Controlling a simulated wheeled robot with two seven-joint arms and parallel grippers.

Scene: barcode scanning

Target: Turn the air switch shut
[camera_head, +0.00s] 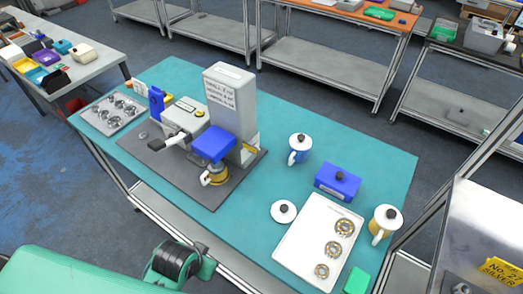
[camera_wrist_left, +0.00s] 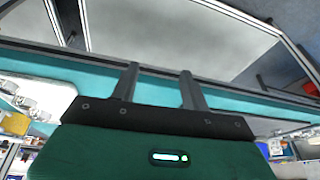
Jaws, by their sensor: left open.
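A machine on a dark grey base plate (camera_head: 205,195) stands on the teal table. It has a tall grey box (camera_head: 230,100) with a printed label, a blue block (camera_head: 213,144) in front and a low grey unit (camera_head: 185,113) with a dark handle (camera_head: 172,139) at its left. I cannot tell which part is the air switch. My left gripper (camera_wrist_left: 159,82) shows in the left wrist view, its two dark fingers apart with nothing between them. In the head view my green arm is at bottom left, and its fingers are not visible. My right gripper is not in view.
On the teal table (camera_head: 165,80) are a white plate with round metal parts (camera_head: 305,250), a blue box (camera_head: 338,182), a blue-and-white jug (camera_head: 299,148), a yellow-and-white jug (camera_head: 384,224) and a tray of metal parts (camera_head: 112,113). A grey cabinet (camera_head: 490,235) stands at right.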

